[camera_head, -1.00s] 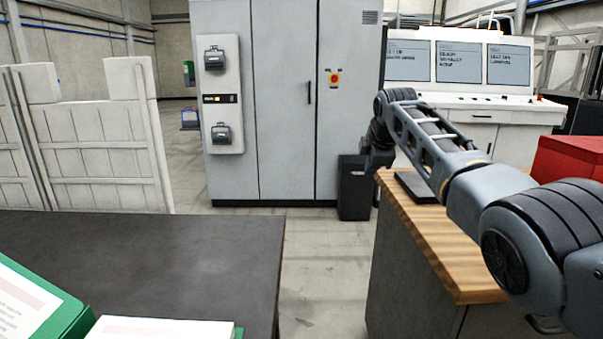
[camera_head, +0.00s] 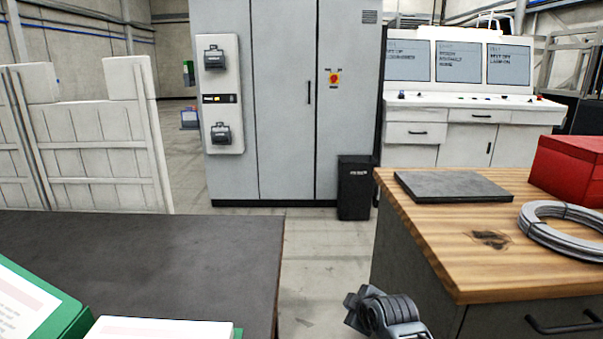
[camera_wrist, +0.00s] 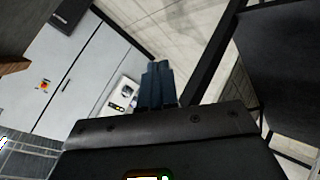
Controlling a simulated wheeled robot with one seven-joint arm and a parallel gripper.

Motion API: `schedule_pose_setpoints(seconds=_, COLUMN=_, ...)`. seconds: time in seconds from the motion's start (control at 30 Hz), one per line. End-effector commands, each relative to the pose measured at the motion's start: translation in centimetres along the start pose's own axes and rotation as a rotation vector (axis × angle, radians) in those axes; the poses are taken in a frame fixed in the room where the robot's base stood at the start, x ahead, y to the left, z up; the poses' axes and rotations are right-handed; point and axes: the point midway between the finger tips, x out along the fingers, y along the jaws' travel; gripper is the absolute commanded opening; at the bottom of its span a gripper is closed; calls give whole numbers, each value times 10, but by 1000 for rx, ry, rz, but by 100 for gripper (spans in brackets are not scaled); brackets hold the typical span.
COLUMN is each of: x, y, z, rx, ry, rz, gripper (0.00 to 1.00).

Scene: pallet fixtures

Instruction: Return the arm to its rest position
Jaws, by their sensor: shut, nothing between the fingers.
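My gripper (camera_wrist: 158,72) shows in the wrist view with its dark blue fingers together and nothing between them. Its black mount fills the bottom of that view. In the head view only a grey and black part of my arm shows, low at the bottom edge, in the gap between the dark table and the wooden-topped bench. I cannot make out the fingers there. The rest of my arm is out of the frame.
A wooden-topped bench (camera_head: 437,228) at right holds a dark plate (camera_head: 453,186), a red box (camera_head: 570,170) and a cable coil (camera_head: 565,228). A dark table (camera_head: 150,255) with green-edged items is at left. A grey cabinet (camera_head: 283,110) and black bin (camera_head: 354,190) stand behind.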

Motion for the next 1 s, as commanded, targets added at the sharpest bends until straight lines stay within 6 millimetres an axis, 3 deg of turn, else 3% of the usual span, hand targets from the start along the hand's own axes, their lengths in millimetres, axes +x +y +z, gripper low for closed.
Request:
schedule_pose_setpoints(seconds=0.03, x=-4, y=-25, z=13, rx=36, ry=7, rz=3, gripper=0)
schedule_pose_setpoints(seconds=0.2, x=-28, y=-88, z=46, rx=163, ry=41, rz=42, gripper=0)
schedule_pose_setpoints(seconds=0.37, x=-63, y=-140, z=76, rx=282, ry=69, rz=80, gripper=0)
schedule_pose_setpoints(seconds=0.5, x=-102, y=-180, z=100, rx=383, ry=91, rz=115, gripper=0)
schedule_pose_setpoints(seconds=0.7, x=-168, y=-225, z=130, rx=519, ry=122, rz=169, gripper=0)
schedule_pose_setpoints(seconds=1.0, x=-288, y=-267, z=160, rx=697, ry=170, rz=251, gripper=0)
